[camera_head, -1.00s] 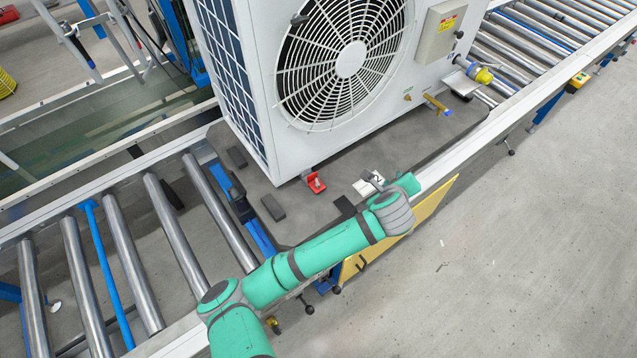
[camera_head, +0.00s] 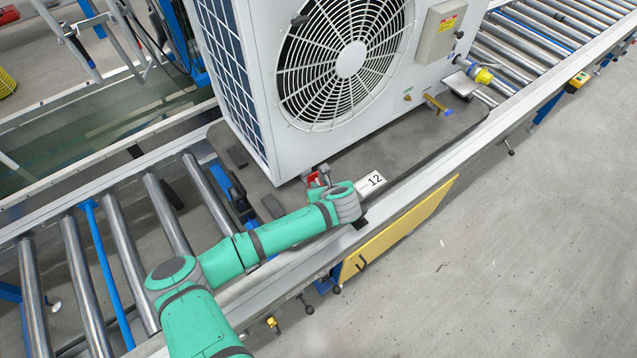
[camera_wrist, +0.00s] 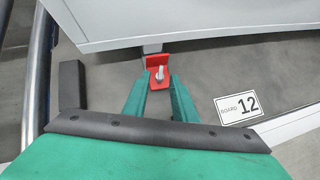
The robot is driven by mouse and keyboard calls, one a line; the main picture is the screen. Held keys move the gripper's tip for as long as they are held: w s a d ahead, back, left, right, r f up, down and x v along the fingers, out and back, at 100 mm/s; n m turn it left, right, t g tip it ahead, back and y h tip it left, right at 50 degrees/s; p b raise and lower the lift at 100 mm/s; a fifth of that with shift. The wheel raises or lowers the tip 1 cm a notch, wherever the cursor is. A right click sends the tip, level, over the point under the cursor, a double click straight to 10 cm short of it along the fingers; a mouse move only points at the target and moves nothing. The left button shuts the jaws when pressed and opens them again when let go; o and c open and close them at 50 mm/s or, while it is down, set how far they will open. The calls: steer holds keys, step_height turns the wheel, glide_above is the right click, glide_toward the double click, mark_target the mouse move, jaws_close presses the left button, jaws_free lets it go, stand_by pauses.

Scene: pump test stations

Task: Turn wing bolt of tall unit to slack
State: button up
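The tall unit (camera_head: 253,112) is a white cabinet with a round fan grille, standing on a grey board. At its near bottom corner is a red bracket (camera_head: 313,179), partly hidden by my arm in the head view. In the wrist view the red bracket (camera_wrist: 157,84) sits under the unit's lower edge, with the pale metal wing bolt (camera_wrist: 160,73) on it. My gripper (camera_wrist: 160,78) is open, its two green fingers apart and pointing at the bracket. The fingertips are just short of the wing bolt or beside it; the exact gap is unclear. Nothing is held.
A white plate marked 12 (camera_head: 371,183) lies on the board, right of my gripper. Dark blocks (camera_head: 272,206) lie left of it. A brass valve with a blue end (camera_head: 438,105) sticks out from the unit's front. Roller conveyor (camera_head: 120,255) runs left; open floor lies right.

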mark_target(318, 183)
steer(key=shift+x, duration=2)
jaws_close()
